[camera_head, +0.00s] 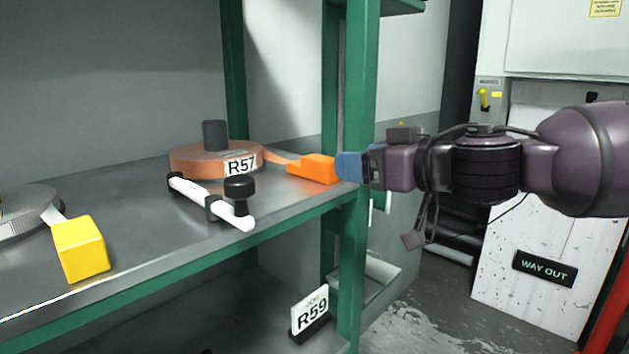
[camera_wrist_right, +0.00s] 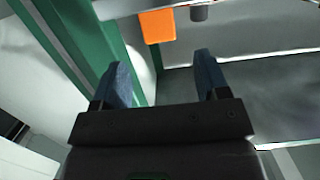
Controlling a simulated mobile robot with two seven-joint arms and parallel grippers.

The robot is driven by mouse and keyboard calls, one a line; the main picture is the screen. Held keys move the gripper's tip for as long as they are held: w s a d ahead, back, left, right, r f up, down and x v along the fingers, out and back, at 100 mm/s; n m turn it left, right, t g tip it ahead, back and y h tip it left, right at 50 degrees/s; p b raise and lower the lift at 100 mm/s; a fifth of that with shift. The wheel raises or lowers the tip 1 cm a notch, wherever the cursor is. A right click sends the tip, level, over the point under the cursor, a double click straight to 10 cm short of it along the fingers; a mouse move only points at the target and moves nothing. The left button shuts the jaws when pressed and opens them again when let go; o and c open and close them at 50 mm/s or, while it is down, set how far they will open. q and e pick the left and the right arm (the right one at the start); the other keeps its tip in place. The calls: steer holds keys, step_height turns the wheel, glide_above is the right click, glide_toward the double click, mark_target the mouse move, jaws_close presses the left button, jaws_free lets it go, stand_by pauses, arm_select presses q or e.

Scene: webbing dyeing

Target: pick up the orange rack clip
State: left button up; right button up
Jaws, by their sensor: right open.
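The orange rack clip (camera_head: 312,168) is a small block on the metal shelf (camera_head: 130,230), at the end of a strap from the orange webbing roll (camera_head: 205,160) marked R57. My right gripper (camera_head: 346,166) comes in from the right, past the green post, with its blue fingertips close to the clip's right end. In the right wrist view the clip (camera_wrist_right: 157,26) lies ahead of the two spread blue fingers (camera_wrist_right: 162,75), with nothing between them. The head view does not show whether the fingertips touch the clip. My left gripper is not in view.
A green post (camera_head: 356,110) stands at the shelf's right end, close behind the gripper. A white bar with a black knob (camera_head: 238,188) lies in front of the roll. A yellow block (camera_head: 80,248) and grey roll (camera_head: 25,212) are at left. An R59 sign (camera_head: 310,310) stands below.

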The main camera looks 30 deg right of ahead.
mark_target(324, 159)
steer(key=b+x, duration=0.3)
steer(key=shift+w+a+f, duration=0.1)
steer(key=shift+w+f, duration=0.05)
steer(key=shift+w, duration=0.05)
steer(key=shift+f+b+x, duration=0.15)
steer(key=shift+b+x, duration=0.4)
steer(key=shift+x, duration=0.05)
steer(key=shift+f+b+x, duration=0.15)
steer(key=shift+b+x, duration=0.35)
steer(key=shift+x, duration=0.15)
steer(key=shift+b+x, duration=0.5)
steer(key=shift+x, duration=0.55)
steer(key=shift+w+r, duration=0.1)
steer(key=shift+w, duration=0.1)
steer(key=shift+a+r, duration=0.1)
steer(key=shift+r, duration=0.1)
steer(key=c, duration=0.3)
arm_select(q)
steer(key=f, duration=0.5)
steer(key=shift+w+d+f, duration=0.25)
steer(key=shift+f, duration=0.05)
arm_select(e)
steer(key=c, duration=0.7)
